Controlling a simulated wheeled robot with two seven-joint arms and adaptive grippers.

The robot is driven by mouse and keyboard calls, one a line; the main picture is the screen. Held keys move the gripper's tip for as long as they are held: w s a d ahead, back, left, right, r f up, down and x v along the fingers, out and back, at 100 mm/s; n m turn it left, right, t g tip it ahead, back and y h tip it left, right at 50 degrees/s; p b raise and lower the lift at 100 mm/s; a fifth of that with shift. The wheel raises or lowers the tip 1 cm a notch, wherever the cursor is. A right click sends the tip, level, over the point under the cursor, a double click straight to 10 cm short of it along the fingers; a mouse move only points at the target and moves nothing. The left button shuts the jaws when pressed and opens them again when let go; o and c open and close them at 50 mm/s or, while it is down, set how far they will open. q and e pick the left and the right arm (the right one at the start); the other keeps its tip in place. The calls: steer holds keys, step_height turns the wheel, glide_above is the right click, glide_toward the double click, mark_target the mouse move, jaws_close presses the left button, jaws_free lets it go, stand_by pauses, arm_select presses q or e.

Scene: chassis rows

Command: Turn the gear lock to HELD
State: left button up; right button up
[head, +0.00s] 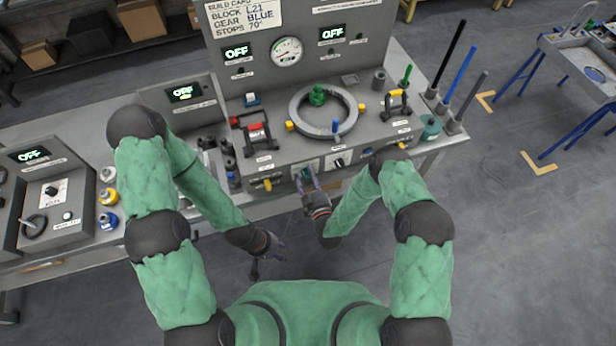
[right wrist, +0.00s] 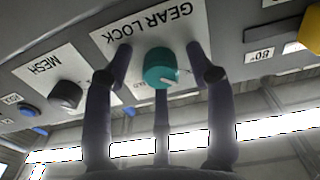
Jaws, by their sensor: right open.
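The gear lock knob (right wrist: 165,68) is a round teal knob with a white mark on its face, on a white plate (right wrist: 140,42) lettered GEAR LOCK, upside down in the right wrist view. Its position words are not readable. In the head view the knob (head: 306,173) is on the front panel, partly hidden by my right gripper (head: 308,182). The right gripper (right wrist: 160,76) is open, with dark fingers on both sides of the knob and visible gaps. My left gripper (head: 268,258) hangs low in front of the bench, empty, its fingers spread.
A dark MESH knob (right wrist: 66,94) and a blue button (right wrist: 28,110) are beside the plate. A yellow knob (right wrist: 312,32) is at the opposite side. Floor in front is clear.

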jaws_close()
steer(key=shift+f+m, duration=0.1)
steer(key=shift+m, duration=0.3)
steer(key=m+b, duration=0.1)
steer(key=m, duration=0.2)
steer(key=shift+b, duration=0.4)
steer(key=m+b, duration=0.2)
steer(key=m, duration=0.3)
steer(key=shift+s, duration=0.1)
steer(key=m+b, duration=0.1)
steer(key=m, duration=0.4)
steer(key=shift+f+b, duration=0.1)
steer(key=shift+b, duration=0.2)
steer(key=shift+a+m+b, duration=0.1)
steer(key=shift+m+b, duration=0.5)
steer(key=shift+m, duration=1.4)
